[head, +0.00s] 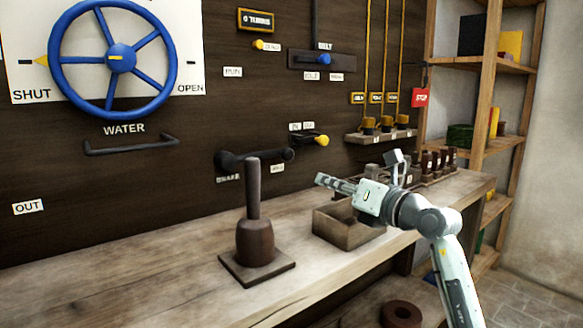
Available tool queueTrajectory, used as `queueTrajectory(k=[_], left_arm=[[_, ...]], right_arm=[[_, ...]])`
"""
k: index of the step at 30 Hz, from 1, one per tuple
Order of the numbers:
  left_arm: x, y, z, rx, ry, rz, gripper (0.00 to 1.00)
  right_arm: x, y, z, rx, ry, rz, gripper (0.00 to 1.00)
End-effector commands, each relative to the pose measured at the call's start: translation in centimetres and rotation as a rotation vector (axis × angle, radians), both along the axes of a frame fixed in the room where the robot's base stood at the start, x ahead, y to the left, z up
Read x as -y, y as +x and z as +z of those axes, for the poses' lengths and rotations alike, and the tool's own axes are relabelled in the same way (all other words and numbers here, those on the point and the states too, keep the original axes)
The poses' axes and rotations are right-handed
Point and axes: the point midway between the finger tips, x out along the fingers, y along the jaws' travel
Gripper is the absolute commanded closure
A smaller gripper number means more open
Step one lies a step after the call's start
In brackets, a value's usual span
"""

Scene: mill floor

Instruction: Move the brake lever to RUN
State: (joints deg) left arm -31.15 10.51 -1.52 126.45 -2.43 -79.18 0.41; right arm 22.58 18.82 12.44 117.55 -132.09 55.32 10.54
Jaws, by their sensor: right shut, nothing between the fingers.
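The dark brake lever (268,155) lies nearly level on the dark wall panel, above the bench. Its middle is partly hidden by the handle of a wooden mallet-like tool (255,240). A small label that seems to read BRAKE (229,179) is below its left end. Another small label (277,168) is below its right end, too small to read surely. A label reading RUN (232,72) is higher on the panel. My right gripper (322,180) is shut and empty, to the right of and slightly below the lever, apart from it in the picture. My left gripper is out of view.
A wooden box (345,228) sits on the bench (150,272) below my right gripper. A blue water wheel (113,58) and a dark bar handle (130,145) are on the panel at left. A yellow-tipped lever (321,140) is close above the gripper. Shelves (490,70) stand at right.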

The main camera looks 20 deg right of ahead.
Motion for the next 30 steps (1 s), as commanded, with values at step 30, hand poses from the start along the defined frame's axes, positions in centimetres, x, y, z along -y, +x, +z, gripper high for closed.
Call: queueTrajectory(k=[30], left_arm=[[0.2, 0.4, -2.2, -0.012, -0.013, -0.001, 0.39]], right_arm=[[-4.2, 11.5, 0.1, -0.001, -0.001, 0.0, 1.0]])
